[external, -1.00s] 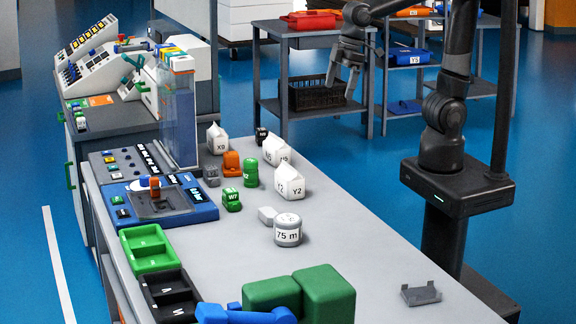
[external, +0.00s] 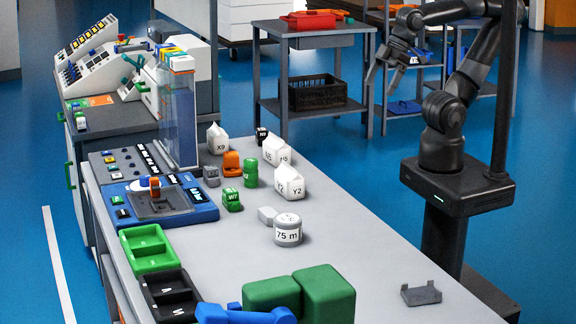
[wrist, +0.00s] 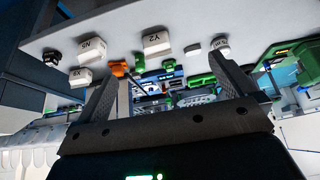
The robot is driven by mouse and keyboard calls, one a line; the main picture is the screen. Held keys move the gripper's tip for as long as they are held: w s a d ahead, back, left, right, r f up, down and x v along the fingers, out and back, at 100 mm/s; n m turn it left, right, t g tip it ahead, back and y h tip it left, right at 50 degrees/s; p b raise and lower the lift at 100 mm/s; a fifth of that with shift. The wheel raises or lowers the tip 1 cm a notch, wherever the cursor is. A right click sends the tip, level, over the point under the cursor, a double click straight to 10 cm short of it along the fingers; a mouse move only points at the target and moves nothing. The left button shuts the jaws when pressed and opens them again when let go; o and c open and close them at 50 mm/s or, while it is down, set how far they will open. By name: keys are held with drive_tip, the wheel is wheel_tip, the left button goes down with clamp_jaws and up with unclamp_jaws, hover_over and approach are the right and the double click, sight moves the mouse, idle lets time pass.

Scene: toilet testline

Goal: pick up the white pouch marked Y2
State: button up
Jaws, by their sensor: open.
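The white pouch marked Y2 (external: 289,183) stands upright on the grey table, right of the green items and behind the round 75 m container. It also shows in the wrist view (wrist: 157,43), at the top middle. My gripper (external: 383,72) is raised in the air beyond the table's far right side, well apart from the pouch. Its fingers are spread and empty. In the wrist view my gripper (wrist: 160,85) has its two fingers wide apart with nothing between them.
Close to the pouch are a white pouch marked N5 (external: 274,152), a green jar (external: 250,173) and the 75 m container (external: 288,230). A pouch marked X9 (external: 217,138) stands farther back. Green blocks (external: 325,294) sit at the front.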

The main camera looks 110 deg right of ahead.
drive_tip(key=g, duration=0.5)
hover_over(290, 174)
wheel_tip(290, 174, down, 17)
drive_tip(key=shift+s+a+r, duration=0.1)
drive_tip(key=shift+a, duration=0.05)
drive_tip(key=shift+w+f+g, duration=0.25)
drive_tip(key=shift+f+g, duration=0.05)
drive_tip(key=shift+f, duration=0.35)
drive_tip(key=f, duration=1)
drive_tip(key=shift+s+d+f, duration=0.1)
drive_tip(key=shift+d+f, duration=0.1)
